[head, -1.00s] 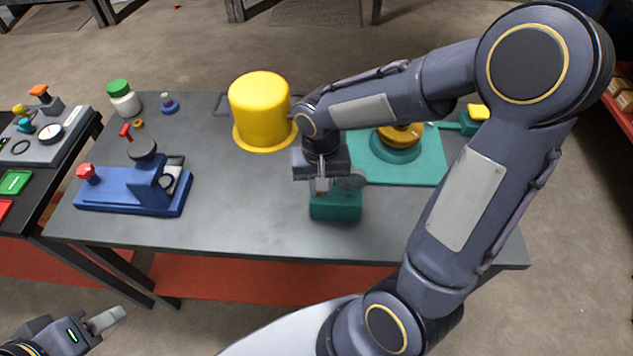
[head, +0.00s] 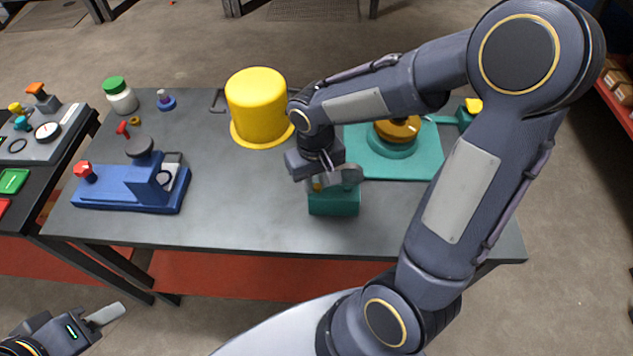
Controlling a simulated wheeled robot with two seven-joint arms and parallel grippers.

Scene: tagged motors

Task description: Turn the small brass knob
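A small brass-coloured knob (head: 317,185) shows at the left of the teal block (head: 333,203) near the middle front of the table. My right gripper (head: 326,172) points down right at this knob. Its wrist is turned at an angle, and its fingers partly hide the knob. I cannot tell whether the fingers are closed on it. A round grey disc (head: 352,174) stands on the block just right of the fingers. A larger brass-coloured knob (head: 398,128) sits on a teal base further back. My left gripper (head: 108,314) hangs off the table at lower left; its finger gap cannot be seen.
A yellow cylinder with a brim (head: 256,105) stands close behind and left of my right gripper. A blue fixture (head: 125,188) with a red knob is at the left. A white jar with a green lid (head: 120,98) stands at the back left. The table's front middle (head: 245,205) is clear.

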